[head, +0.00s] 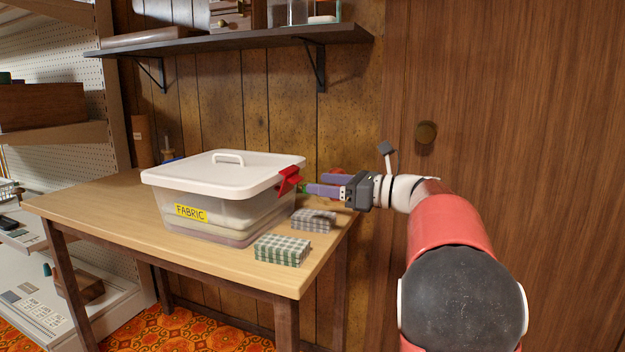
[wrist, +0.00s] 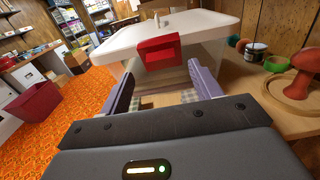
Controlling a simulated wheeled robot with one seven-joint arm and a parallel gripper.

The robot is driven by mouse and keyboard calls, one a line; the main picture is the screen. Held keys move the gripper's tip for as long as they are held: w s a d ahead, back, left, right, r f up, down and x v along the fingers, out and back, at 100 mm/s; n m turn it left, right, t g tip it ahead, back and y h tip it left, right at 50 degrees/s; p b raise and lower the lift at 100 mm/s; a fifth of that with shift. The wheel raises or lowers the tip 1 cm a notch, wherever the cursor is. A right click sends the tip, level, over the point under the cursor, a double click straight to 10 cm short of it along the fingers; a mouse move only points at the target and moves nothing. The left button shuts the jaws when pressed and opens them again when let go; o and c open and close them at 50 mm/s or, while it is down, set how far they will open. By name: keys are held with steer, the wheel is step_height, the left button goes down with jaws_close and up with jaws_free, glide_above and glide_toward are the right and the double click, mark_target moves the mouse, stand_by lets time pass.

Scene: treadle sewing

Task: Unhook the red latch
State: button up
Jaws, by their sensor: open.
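The red latch (head: 288,180) is on the right end of the clear fabric box, at the rim of its white lid (head: 222,172). In the wrist view the red latch (wrist: 158,52) shows as a red block hanging from the lid edge. My gripper (head: 312,186) is at the right of the box, its purple fingers pointing at the latch. In the wrist view my gripper (wrist: 160,80) is open, with one finger at each side below the latch and nothing between them. The latch looks closed against the box; whether a fingertip touches it I cannot tell.
The box stands on a wooden table (head: 100,205). A red mushroom-shaped object (wrist: 299,75), a green ring (wrist: 275,64) and a small jar (wrist: 254,52) stand right of the box. A shelf (head: 230,40) hangs above.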

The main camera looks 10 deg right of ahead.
mark_target(300, 180)
steer(key=x, duration=0.5)
steer(key=shift+c, duration=0.2)
steer(key=c, duration=0.9)
steer(key=shift+d+f, duration=0.1)
steer(key=shift+c, duration=0.2)
